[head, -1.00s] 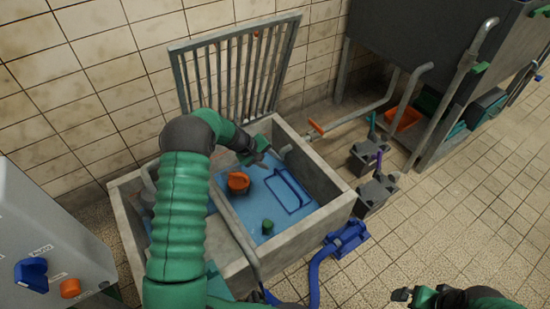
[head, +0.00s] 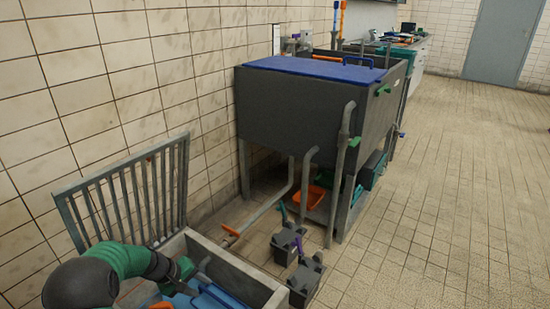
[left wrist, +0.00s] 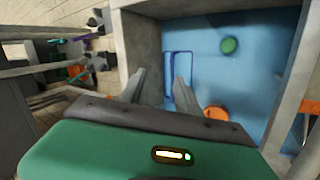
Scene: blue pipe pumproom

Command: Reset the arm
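My left arm comes in at the lower left of the head view. Its green and grey left gripper (head: 196,276) is over the concrete basin (head: 245,275). In the left wrist view the two grey fingers (left wrist: 162,82) stand apart with nothing between them. Beyond them lies the basin's blue floor (left wrist: 200,50) with a raised blue rectangular outline (left wrist: 178,68), a green knob (left wrist: 229,45) and an orange knob (left wrist: 216,113). My right gripper is not in view.
A metal grate (head: 130,195) stands upright behind the basin, against the tiled wall. A large dark tank (head: 305,110) with a blue lid (head: 315,68) stands beyond. Small grey units (head: 304,282) sit on the floor right of the basin. The floor at right is clear.

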